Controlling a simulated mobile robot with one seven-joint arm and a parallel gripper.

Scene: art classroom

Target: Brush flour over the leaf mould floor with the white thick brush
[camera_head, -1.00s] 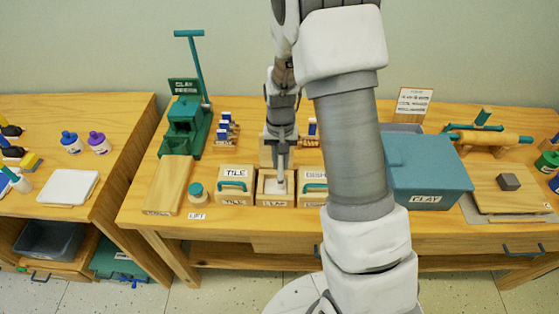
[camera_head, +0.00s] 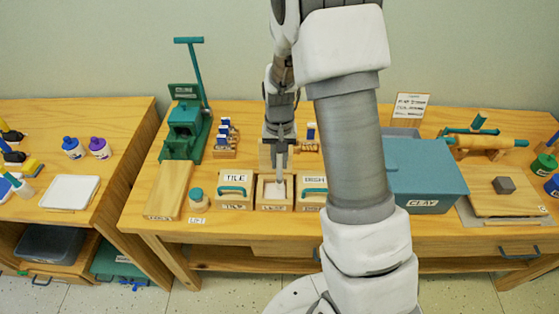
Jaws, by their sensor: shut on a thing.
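The leaf mould (camera_head: 258,192) is an open wooden box at the front of the middle table, with its label on the front. My gripper (camera_head: 281,147) points down above it. It is shut on the white thick brush (camera_head: 281,187), whose pale lower end is inside the mould, low near its floor. Whether the bristles touch the floor, and how much flour lies there, is too small to tell.
The tile mould (camera_head: 235,191) stands left of the leaf mould. The dish mould (camera_head: 312,186) stands close on the right, partly behind my arm. A green clay press (camera_head: 184,130), a small teal-lidded jar (camera_head: 198,200) and a teal clay bin (camera_head: 425,175) are also on the table.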

